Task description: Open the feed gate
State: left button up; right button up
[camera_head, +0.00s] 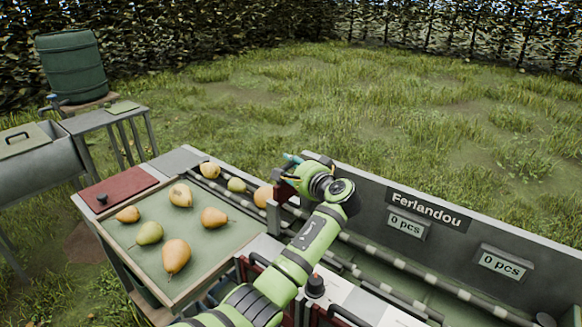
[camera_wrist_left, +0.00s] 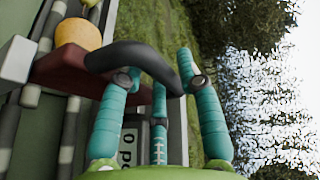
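The feed gate shows in the left wrist view as a dark red plate (camera_wrist_left: 62,68) with a curved black handle (camera_wrist_left: 125,56), across the roller lane. In the head view a dark red edge (camera_head: 273,214) shows beside my gripper; most of it is hidden. My left gripper (camera_head: 287,170) is at the gate, above the lane. In the left wrist view its teal fingers (camera_wrist_left: 160,68) are spread and fairly straight, around the handle; whether they touch it I cannot tell. A yellow-orange pear (camera_head: 263,196) sits in the lane just left of the gate, also in the wrist view (camera_wrist_left: 78,34). My right gripper is not in view.
A green sorting tray (camera_head: 190,245) with several pears is at the left. More pears lie in the roller lane (camera_head: 222,191). The grey back panel (camera_head: 370,195) with a "Ferlandou" sign (camera_head: 428,211) and two "0 pcs" displays stands right of my gripper. Grass lies behind.

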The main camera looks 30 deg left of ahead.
pick_arm(q)
jog(key=v, duration=1.2)
jog(key=shift+f, duration=0.1)
